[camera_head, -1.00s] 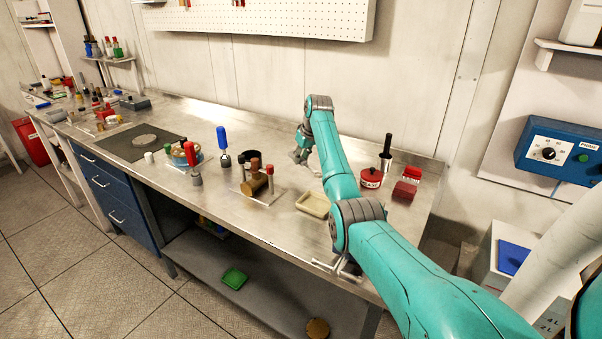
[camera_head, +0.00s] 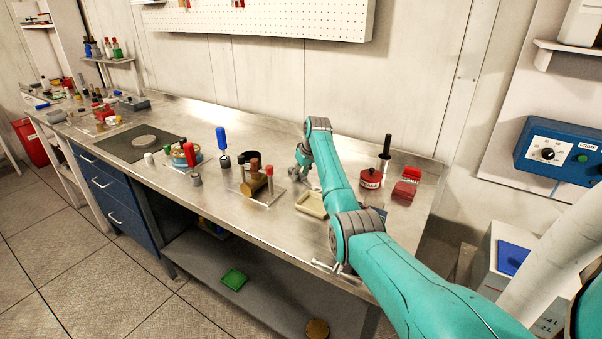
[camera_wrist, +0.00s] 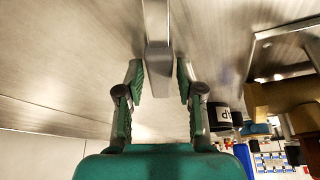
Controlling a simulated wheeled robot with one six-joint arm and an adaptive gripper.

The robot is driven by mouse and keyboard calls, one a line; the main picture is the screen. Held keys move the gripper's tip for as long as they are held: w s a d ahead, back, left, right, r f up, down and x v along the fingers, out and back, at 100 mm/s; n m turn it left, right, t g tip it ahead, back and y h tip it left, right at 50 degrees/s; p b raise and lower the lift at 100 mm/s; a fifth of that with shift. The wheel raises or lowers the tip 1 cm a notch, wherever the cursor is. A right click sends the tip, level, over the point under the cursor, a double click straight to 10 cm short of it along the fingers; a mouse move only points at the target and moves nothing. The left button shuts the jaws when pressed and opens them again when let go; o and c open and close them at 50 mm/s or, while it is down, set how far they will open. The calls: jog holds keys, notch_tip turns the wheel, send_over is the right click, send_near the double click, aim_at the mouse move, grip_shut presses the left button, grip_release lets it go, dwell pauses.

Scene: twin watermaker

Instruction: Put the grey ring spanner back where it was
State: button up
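In the wrist view a grey metal bar (camera_wrist: 157,40), which looks like the grey ring spanner, runs from the top edge down between my fingers. No ring end shows clearly. My gripper (camera_wrist: 160,78) has its two green-padded fingers apart, one on each side of the bar, with a narrow gap on both sides. In the head view my gripper (camera_head: 302,174) is low over the steel bench (camera_head: 235,125), behind the cream tray; the spanner cannot be made out there. Pale metal tools (camera_head: 324,266) lie at the bench's front edge, partly behind my arm.
The cream tray (camera_head: 311,205) is just in front of my gripper. A brass cylinder on a stand (camera_head: 253,186) and a blue-handled tool (camera_head: 222,142) stand left. A red tin (camera_head: 370,178) and red block (camera_head: 404,191) are right of my arm. The bench behind is clear.

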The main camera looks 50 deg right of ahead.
aim_at(309, 183)
jog(key=shift+o, duration=0.2)
jog(key=shift+r, duration=0.25)
jog(key=v, duration=1.2)
jog(key=shift+f, duration=0.1)
